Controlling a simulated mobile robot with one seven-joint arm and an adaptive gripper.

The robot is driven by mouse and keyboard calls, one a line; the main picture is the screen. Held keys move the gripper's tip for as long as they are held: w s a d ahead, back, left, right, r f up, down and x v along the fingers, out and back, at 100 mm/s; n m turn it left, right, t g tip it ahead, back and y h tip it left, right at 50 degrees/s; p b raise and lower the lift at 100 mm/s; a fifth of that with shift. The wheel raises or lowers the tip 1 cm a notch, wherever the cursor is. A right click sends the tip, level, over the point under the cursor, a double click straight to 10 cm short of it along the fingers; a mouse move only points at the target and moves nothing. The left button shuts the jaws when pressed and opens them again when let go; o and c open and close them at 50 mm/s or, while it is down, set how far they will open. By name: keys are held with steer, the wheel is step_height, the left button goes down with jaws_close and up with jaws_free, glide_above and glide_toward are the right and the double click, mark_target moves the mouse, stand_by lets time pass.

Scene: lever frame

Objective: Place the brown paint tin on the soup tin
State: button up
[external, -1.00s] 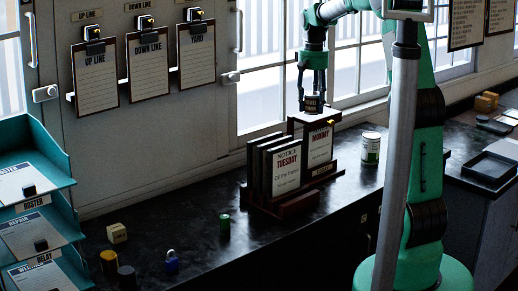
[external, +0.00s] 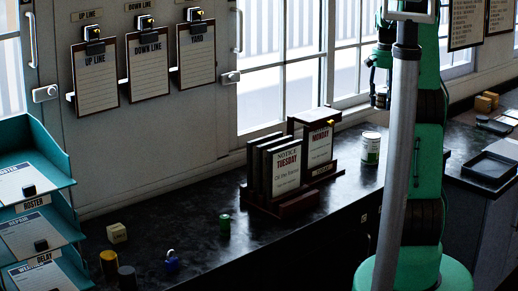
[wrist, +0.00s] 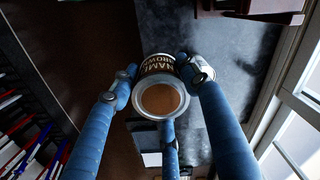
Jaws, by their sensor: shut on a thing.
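The brown paint tin (wrist: 160,88) is between the blue fingers of my gripper (wrist: 162,82) in the wrist view, with its open-looking brown end towards the camera and part of a dark label showing. In the external view my gripper (external: 379,92) is high above the counter, partly behind a grey pole, and the tin in it cannot be made out clearly. A white and green tin, likely the soup tin (external: 371,148), stands upright on the counter below my gripper. In the wrist view a pale tin (wrist: 203,68) shows partly behind the right finger, below the held tin.
A dark notice rack (external: 295,203) with upright boards stands left of the soup tin. The dark counter (external: 345,185) is clear around that tin's front. A window lies behind it. A black tray (external: 489,168) lies on the right-hand counter.

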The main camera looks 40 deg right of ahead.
step_height(320, 180, down, 11)
steer(key=shift+a+r, duration=0.15)
steer(key=shift+a, duration=0.05)
steer(key=shift+w, duration=0.15)
steer(key=p, duration=0.1)
glide_above(372, 135)
steer(key=shift+a+f, duration=0.2)
steer(key=shift+f, duration=0.5)
stand_by(0.6)
steer(key=shift+d+f, duration=0.1)
steer(key=shift+d, duration=0.05)
steer(key=shift+d+f, duration=0.1)
steer(key=shift+f, duration=1.6)
steer(key=shift+f, duration=0.1)
